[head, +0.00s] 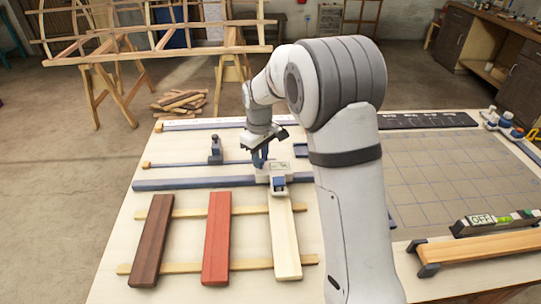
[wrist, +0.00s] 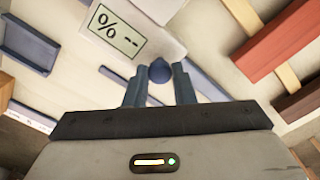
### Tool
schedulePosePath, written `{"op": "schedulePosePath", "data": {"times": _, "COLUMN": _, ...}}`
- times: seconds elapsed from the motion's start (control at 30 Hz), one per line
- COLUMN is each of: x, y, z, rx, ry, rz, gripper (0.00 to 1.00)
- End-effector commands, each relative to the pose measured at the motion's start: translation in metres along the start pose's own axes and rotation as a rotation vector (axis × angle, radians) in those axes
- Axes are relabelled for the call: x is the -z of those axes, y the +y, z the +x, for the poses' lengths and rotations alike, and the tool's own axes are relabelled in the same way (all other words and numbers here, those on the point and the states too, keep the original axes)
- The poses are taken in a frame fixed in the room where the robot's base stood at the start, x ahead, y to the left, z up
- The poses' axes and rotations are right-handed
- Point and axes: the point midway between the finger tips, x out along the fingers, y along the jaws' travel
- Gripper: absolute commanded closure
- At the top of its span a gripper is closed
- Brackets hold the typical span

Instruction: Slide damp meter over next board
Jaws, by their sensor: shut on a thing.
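The damp meter (head: 278,176) is a pale grey and blue device at the far end of the pale board (head: 285,240). In the wrist view its display (wrist: 118,32) reads "% --". My gripper (head: 261,158) is shut on the meter's blue knob, which shows between the fingers in the wrist view (wrist: 158,71). A red board (head: 217,240) lies left of the pale one, and a dark brown board (head: 152,240) lies farther left. The meter's underside is hidden, so I cannot tell whether it touches the pale board.
The boards lie across two thin battens (head: 249,210). A long blue-grey bar (head: 190,184) and a small clamp (head: 215,150) lie beyond them. My arm hides the middle of the table.

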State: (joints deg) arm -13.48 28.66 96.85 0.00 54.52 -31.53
Motion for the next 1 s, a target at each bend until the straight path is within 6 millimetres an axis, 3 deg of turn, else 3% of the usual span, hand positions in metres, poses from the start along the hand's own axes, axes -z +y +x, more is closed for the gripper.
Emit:
{"op": "schedulePosePath", "data": {"times": 0.23, "x": 0.0, "y": 0.0, "z": -0.001, "rx": -0.001, "ry": 0.002, "rz": 0.001, "gripper": 1.0}}
{"op": "schedulePosePath", "data": {"times": 0.27, "x": 0.0, "y": 0.001, "z": -0.001, "rx": -0.001, "ry": 0.002, "rz": 0.001, "gripper": 0.76}}
{"op": "schedulePosePath", "data": {"times": 0.53, "x": 0.0, "y": 0.001, "z": 0.0, "rx": -0.001, "ry": 0.001, "rz": 0.001, "gripper": 0.55}}
{"op": "schedulePosePath", "data": {"times": 0.8, "x": 0.0, "y": 0.001, "z": -0.003, "rx": -0.001, "ry": 0.001, "rz": 0.001, "gripper": 0.55}}
{"op": "schedulePosePath", "data": {"times": 1.0, "x": 0.0, "y": 0.001, "z": -0.031, "rx": -0.003, "ry": 0.004, "rz": 0.001, "gripper": 0.55}}
